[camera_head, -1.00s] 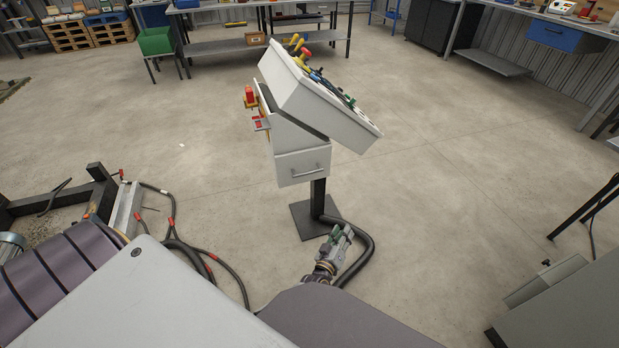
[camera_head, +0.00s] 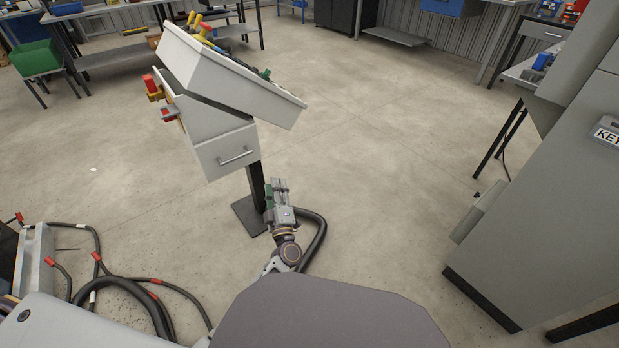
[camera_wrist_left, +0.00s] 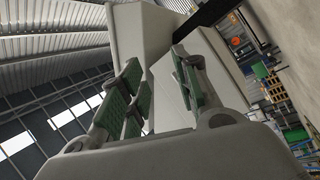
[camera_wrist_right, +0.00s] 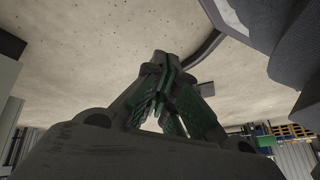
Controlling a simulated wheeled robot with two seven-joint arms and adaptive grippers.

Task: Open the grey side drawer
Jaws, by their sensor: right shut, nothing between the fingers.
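The grey side drawer (camera_head: 212,158) is closed in the light grey control console (camera_head: 205,118), with a bar handle (camera_head: 236,157) on its front. My left gripper (camera_head: 278,186) is below and to the right of the drawer in the head view, apart from the handle. In the left wrist view its green-padded fingers (camera_wrist_left: 157,64) are spread with nothing between them, and a pale box-like surface fills the space beyond. My right gripper (camera_wrist_right: 161,62) shows only in its wrist view, shut and empty, over bare floor.
The console stands on a black post with a floor plate (camera_head: 246,214). A thick black hose (camera_head: 316,240) curves beside my left arm. A tall grey cabinet (camera_head: 545,200) stands at the right. Cables (camera_head: 125,285) lie at lower left. The middle floor is clear.

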